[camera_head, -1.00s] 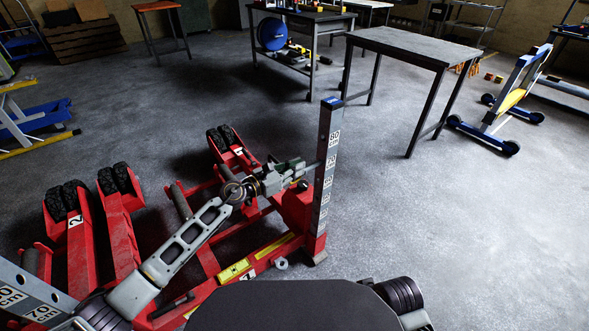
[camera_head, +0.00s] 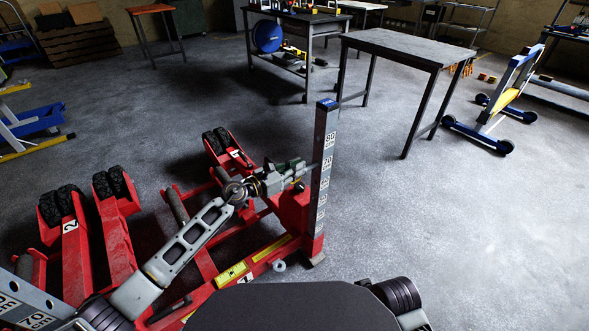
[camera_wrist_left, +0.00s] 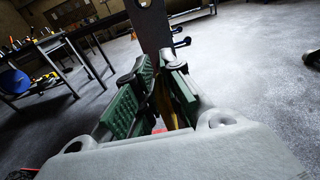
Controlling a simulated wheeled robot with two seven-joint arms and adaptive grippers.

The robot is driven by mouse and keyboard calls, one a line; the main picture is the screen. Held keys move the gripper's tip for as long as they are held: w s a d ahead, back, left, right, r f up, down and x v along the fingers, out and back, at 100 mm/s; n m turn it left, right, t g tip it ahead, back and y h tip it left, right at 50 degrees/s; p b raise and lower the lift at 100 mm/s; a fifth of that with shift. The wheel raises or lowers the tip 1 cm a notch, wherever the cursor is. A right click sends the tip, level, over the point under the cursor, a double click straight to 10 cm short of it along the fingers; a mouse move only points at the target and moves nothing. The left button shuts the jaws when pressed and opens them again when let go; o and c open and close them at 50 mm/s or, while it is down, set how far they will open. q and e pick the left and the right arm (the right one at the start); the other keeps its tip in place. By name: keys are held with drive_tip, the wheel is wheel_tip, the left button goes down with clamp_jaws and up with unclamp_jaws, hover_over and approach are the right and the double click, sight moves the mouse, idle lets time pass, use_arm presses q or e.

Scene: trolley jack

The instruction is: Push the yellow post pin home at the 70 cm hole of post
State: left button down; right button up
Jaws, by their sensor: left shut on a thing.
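The upright grey post (camera_head: 321,190) with a blue top and white height labels stands on the red jack frame. My left gripper (camera_head: 304,166) reaches it from the left, close to the post face near the 70 label. In the left wrist view my left gripper (camera_wrist_left: 158,97) has its green-padded fingers around a yellow piece, the pin (camera_wrist_left: 164,106), seen only in part. The post (camera_wrist_left: 151,28) rises just beyond the fingertips. The pin's tip and the hole are hidden, so how deep it sits cannot be told. My right gripper is out of view.
Red jack arms with black rollers (camera_head: 62,205) lie to the left. A second labelled post (camera_head: 25,305) stands at lower left. A dark table (camera_head: 395,45) and a blue wheeled stand (camera_head: 500,100) are behind. The floor to the right is clear.

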sight(317, 157)
use_arm(q)
drive_tip(key=shift+b+x, duration=0.45)
drive_tip(key=shift+x, duration=2.4)
idle(1.0)
drive_tip(key=c, duration=1.5)
unclamp_jaws()
drive_tip(key=shift+r, duration=0.2)
drive_tip(key=shift+o, duration=0.2)
drive_tip(key=shift+a+f, duration=0.1)
drive_tip(key=shift+s+a, duration=0.4)
drive_tip(key=shift+a, duration=0.15)
drive_tip(key=v, duration=1)
drive_tip(key=shift+s+a+r, duration=0.15)
drive_tip(key=shift+s+r, duration=0.05)
